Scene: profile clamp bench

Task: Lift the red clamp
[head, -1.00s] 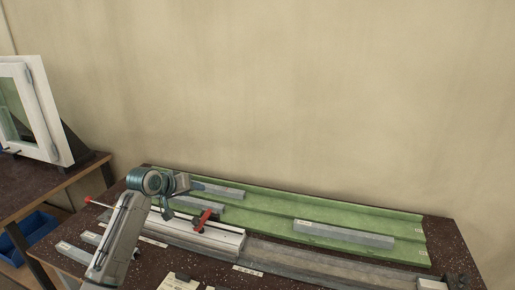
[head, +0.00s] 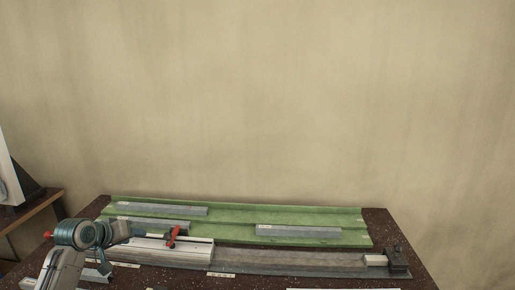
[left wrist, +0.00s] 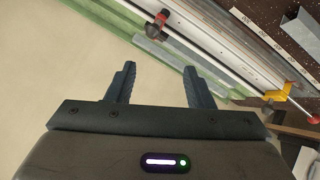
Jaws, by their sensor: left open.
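The red clamp (head: 173,236) sits on the pale profile (head: 196,251) at the left part of the bench. In the left wrist view the red clamp (left wrist: 160,20) shows at the top, dark with a red end, beyond the fingertips. My left gripper (head: 104,262) is left of the clamp in the head view, apart from it. Its two fingers (left wrist: 160,72) are spread and nothing is between them. My right gripper is in neither view.
Green channels (head: 290,216) with grey bars (head: 298,231) lie behind the clamp. A grey rail (head: 290,261) runs right to a dark block (head: 397,262). A yellow clamp (left wrist: 278,92) with a red knob shows right of my fingers in the wrist view.

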